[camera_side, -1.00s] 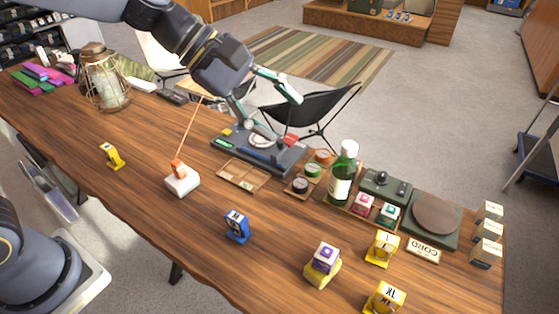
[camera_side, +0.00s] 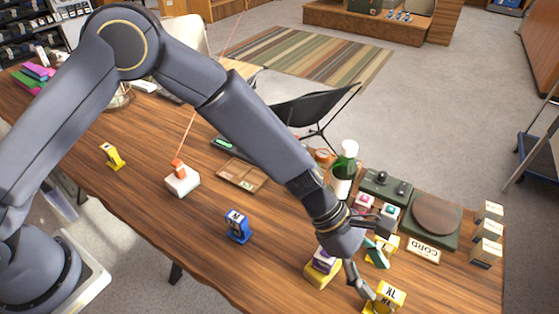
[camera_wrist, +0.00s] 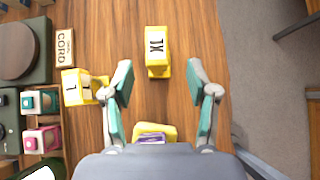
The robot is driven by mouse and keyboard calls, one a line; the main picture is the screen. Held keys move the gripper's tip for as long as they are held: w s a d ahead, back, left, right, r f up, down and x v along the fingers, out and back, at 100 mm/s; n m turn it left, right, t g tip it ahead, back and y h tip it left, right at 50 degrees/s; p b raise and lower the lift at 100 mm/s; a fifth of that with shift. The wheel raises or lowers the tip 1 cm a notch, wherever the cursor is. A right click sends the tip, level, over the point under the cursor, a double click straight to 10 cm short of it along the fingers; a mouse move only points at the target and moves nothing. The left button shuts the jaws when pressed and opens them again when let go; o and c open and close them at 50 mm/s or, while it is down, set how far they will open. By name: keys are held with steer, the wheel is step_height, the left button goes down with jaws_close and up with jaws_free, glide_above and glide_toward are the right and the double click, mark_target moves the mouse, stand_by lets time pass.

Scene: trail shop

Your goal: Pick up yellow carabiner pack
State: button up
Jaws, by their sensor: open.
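A yellow pack with a white top marked XL (camera_side: 388,298) stands near the front right edge of the table. In the wrist view this XL pack (camera_wrist: 158,52) lies ahead, between the lines of my two fingers. My gripper (camera_side: 376,281) is open and empty, low over the table beside the XL pack; its spread fingers (camera_wrist: 160,68) also show in the wrist view. A second yellow pack with a white label (camera_wrist: 78,88) stands left of my left finger. A yellow pack with a purple block (camera_side: 322,268) is partly hidden by my wrist.
A blue pack (camera_side: 237,227) and another yellow pack (camera_side: 113,156) stand farther left, near an orange-topped white block (camera_side: 181,178). A green bottle (camera_side: 344,170), a dark scale (camera_side: 432,220), a CORD sign (camera_side: 423,250) and small boxes (camera_side: 487,230) line the back. The table right of the XL pack is clear.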

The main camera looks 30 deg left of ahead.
mark_target(387, 290)
steer(key=x, duration=0.7)
steer(key=shift+w+d+r, duration=0.1)
steer(key=shift+w+d, duration=0.05)
jaws_close()
stand_by(0.3)
